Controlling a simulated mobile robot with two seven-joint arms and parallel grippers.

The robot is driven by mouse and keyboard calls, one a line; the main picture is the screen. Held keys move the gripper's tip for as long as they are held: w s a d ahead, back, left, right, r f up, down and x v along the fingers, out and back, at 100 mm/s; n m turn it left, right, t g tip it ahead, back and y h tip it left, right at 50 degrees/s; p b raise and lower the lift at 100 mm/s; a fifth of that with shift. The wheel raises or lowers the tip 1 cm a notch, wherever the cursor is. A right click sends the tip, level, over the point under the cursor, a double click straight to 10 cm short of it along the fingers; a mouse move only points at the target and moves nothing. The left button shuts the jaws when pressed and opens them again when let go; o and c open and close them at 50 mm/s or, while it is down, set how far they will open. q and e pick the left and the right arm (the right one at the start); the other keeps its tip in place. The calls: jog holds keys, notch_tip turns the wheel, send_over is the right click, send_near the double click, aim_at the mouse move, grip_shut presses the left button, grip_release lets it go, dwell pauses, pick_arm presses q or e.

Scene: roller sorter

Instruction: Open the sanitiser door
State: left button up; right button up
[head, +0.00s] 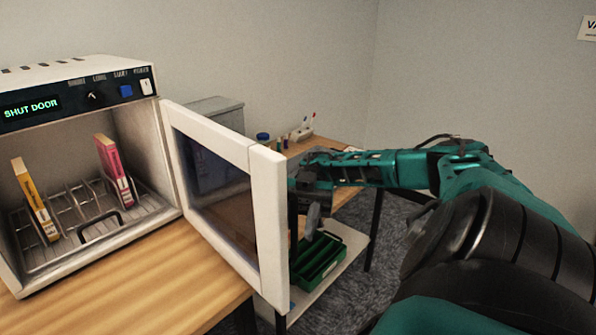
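The sanitiser (75,70) is a white box on the left with a green "SHUT DOOR" display. Its white-framed, dark-glazed door (268,215) stands wide open, swung out to the right. Inside, a yellow book (36,200) and a pink-red book (113,170) stand in a wire rack with a black handle. My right gripper (305,212) points down just right of the door's free edge, partly hidden by it. I cannot tell whether its fingers touch the door or how far apart they are. My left gripper is out of view.
The sanitiser stands on a wooden table (150,285). A green compartmented tray (318,262) sits on a low shelf below my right gripper. Behind the door are a grey bin (215,108) and another desk with a pen holder (301,132). Carpet shows between the tables.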

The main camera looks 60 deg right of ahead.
jog(key=shift+w+d+r+t, duration=0.2)
jog(key=shift+w+d+t, duration=0.05)
jog(key=shift+w+t, duration=0.1)
jog(key=shift+r, duration=0.45)
notch_tip(320, 180, up, 19)
jog(key=p, duration=0.1)
jog(key=shift+s+a+p, duration=0.15)
jog(key=shift+s+p, duration=0.15)
jog(key=shift+p, duration=0.1)
jog(key=shift+f, duration=0.1)
jog(key=shift+c, duration=0.5)
